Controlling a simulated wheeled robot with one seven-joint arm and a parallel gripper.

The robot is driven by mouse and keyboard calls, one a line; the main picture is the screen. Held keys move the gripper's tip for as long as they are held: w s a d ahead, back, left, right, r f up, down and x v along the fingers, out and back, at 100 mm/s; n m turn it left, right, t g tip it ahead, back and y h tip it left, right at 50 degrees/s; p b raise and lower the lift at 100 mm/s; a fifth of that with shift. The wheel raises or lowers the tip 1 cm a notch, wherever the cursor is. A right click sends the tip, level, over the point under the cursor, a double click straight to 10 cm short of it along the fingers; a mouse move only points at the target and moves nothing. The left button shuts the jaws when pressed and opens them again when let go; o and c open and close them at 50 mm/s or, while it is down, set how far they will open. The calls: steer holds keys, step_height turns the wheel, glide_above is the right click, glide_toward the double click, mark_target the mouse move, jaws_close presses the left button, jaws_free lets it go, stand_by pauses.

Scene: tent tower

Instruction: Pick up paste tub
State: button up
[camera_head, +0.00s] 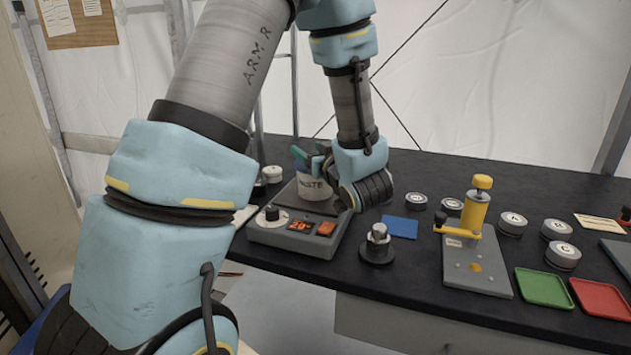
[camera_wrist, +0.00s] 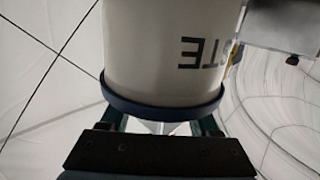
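The paste tub (camera_head: 312,187) is a white, upright tub with dark lettering. It stands on, or just above, the dark top plate of a grey heater unit. In the wrist view the tub (camera_wrist: 165,50) appears upside down and very close, with a dark blue rim. My gripper (camera_head: 312,160) is at the tub's upper part, its green fingers spread apart there. In the wrist view the fingers (camera_wrist: 160,124) run to either side of the rim, and their tips are hidden behind it. Whether they press on the tub cannot be told.
The heater unit (camera_head: 296,235) has a knob and a lit display. To its right are a dark knobbed fitting (camera_head: 377,245), a blue pad (camera_head: 400,227), a yellow-handled press (camera_head: 477,235), several lidded tins, a green tray (camera_head: 544,289) and a red tray (camera_head: 601,299).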

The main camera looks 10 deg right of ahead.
jaws_close()
stand_by(1.2)
